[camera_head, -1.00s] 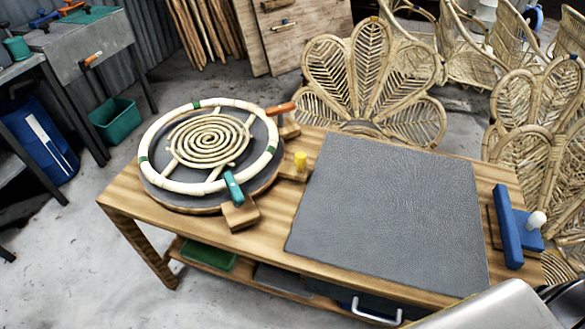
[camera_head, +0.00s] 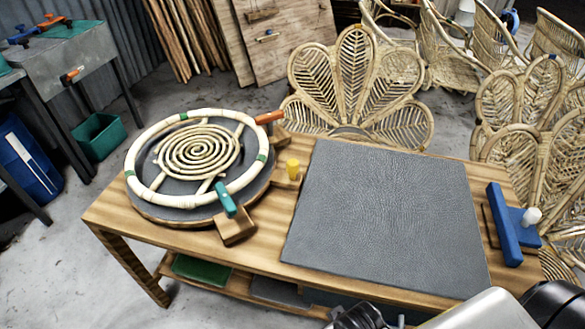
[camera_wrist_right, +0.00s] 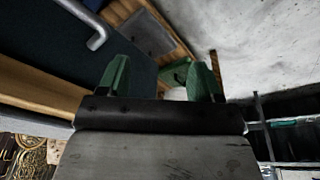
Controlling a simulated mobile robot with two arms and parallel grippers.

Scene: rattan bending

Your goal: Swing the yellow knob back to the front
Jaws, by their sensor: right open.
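The yellow knob (camera_head: 293,168) stands upright on a small wooden block at the right side of the round turntable (camera_head: 165,214). The turntable carries a pale rattan ring with green bands and a spiral (camera_head: 198,150). A teal handle (camera_head: 225,199) lies at its front right and an orange handle (camera_head: 269,117) at its back right. My right gripper (camera_wrist_right: 158,80) is open, its two green fingers apart below the bench level, far from the knob. A dark part of my right arm shows at the bottom edge of the head view. My left gripper is not in view.
A grey mat (camera_head: 385,215) covers the middle of the wooden bench. A blue clamp with a white knob (camera_head: 510,225) stands at the right end. Rattan chairs (camera_head: 360,85) stand behind. A lower shelf holds a green tray (camera_head: 203,270). In the wrist view a drawer handle (camera_wrist_right: 97,40) is close.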

